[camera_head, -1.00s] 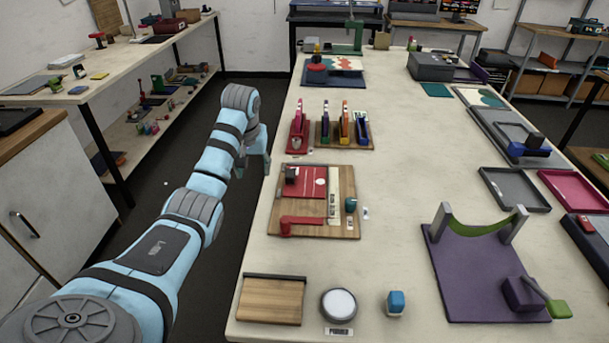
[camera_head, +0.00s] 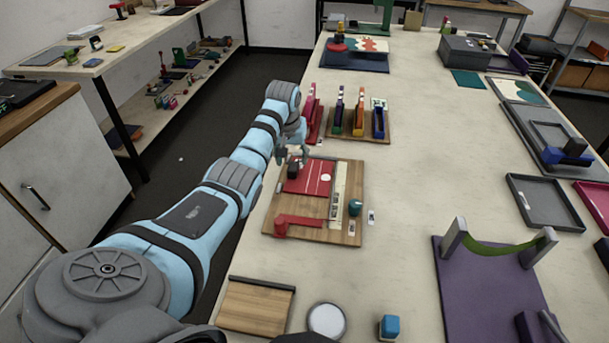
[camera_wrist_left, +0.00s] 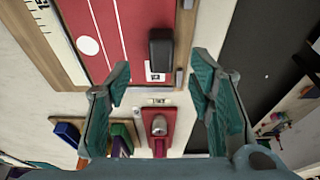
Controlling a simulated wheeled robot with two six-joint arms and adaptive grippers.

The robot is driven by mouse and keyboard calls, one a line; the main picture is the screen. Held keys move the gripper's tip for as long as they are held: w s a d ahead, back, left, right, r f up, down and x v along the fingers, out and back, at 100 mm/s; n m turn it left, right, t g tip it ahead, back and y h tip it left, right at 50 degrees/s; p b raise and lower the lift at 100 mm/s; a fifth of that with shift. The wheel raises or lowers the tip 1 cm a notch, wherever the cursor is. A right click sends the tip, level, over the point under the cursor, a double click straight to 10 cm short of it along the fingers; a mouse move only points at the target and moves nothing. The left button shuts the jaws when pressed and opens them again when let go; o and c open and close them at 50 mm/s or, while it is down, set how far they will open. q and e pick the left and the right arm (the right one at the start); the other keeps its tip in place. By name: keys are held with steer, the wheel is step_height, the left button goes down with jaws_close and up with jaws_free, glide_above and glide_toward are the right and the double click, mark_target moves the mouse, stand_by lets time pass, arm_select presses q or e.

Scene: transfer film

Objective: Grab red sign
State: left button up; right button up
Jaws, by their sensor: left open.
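The red sign (camera_head: 313,178), a flat red panel with thin white lines and a white dot, lies on a wooden board (camera_head: 290,236) on the long table. It also shows in the left wrist view (camera_wrist_left: 122,28), at the top. A small black block (camera_head: 294,163) sits at its far left corner and appears in the left wrist view (camera_wrist_left: 160,50) too. My left gripper (camera_head: 296,152) is at the far left end of the board, near that block. In the left wrist view its fingers (camera_wrist_left: 160,75) are spread and empty. My right gripper is not in view.
Beyond the board stand a red stand (camera_head: 312,120) and a wooden rack (camera_head: 370,138) with coloured holders. A red handle (camera_head: 292,222) and a teal knob (camera_head: 355,207) are on the board.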

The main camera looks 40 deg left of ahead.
mark_target(293, 166)
arm_select(q)
steer(key=b+x, duration=0.1)
steer(key=x, duration=0.4)
steer(key=shift+s+r, duration=0.1)
steer(key=shift+r, duration=0.1)
steer(key=shift+c, duration=1.4)
jaws_close()
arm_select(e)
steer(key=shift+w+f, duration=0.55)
